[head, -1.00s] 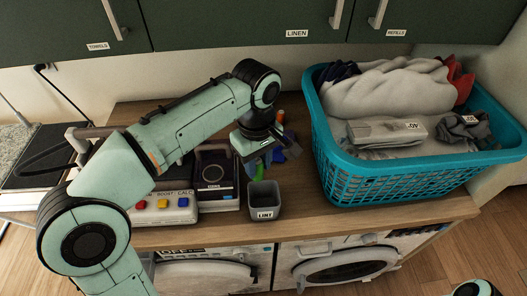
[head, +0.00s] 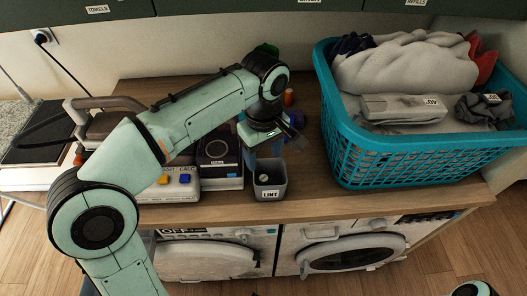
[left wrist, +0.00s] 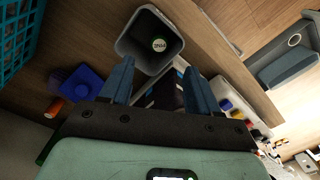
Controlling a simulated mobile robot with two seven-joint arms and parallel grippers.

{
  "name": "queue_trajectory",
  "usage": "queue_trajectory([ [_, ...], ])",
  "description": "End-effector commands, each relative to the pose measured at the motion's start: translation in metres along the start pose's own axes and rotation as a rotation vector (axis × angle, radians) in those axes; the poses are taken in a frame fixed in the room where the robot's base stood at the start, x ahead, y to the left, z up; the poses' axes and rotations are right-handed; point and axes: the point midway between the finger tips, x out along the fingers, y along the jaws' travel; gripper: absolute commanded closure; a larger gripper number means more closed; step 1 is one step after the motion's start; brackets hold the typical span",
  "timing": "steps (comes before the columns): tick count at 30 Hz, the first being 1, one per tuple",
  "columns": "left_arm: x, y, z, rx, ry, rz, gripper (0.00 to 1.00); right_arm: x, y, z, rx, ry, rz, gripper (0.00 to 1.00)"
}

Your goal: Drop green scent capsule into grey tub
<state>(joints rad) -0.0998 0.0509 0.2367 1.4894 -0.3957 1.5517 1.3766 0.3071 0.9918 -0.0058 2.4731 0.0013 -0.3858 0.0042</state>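The grey tub (head: 271,193), labelled LINT, stands at the front of the wooden counter. The scent capsule (left wrist: 158,44), a small round piece with a green rim and a white PINE label, lies inside the tub in the left wrist view. A pale spot inside the tub shows it in the head view too. The tub (left wrist: 128,48) is just beyond my left fingertips in the wrist view. My left gripper (left wrist: 158,76) is open, its two blue fingers spread with nothing between them. In the head view it hangs above and behind the tub. My right gripper is not in view.
A teal laundry basket (head: 400,165) with cloths stands to the right. A dark device (head: 219,153) and a button panel (head: 172,188) stand left of the tub. A blue item (left wrist: 83,84) and an orange item (left wrist: 54,107) lie behind it. Washers are below.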

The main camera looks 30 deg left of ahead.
Motion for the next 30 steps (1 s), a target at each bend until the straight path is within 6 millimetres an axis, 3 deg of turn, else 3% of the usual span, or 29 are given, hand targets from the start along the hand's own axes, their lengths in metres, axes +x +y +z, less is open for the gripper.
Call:
queue_trajectory([
  [7,-0.001,0.000,0.000,0.000,0.000,0.000,0.39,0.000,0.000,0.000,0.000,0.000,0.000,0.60],
  [11,-0.011,0.001,0.000,0.001,0.001,0.002,0.39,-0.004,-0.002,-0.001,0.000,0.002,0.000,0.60],
  [24,-0.106,0.001,0.000,0.001,0.001,0.005,0.39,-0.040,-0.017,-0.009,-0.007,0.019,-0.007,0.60],
  [30,-0.130,0.001,0.000,0.001,0.000,0.001,0.39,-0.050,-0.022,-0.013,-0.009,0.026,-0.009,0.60],
])
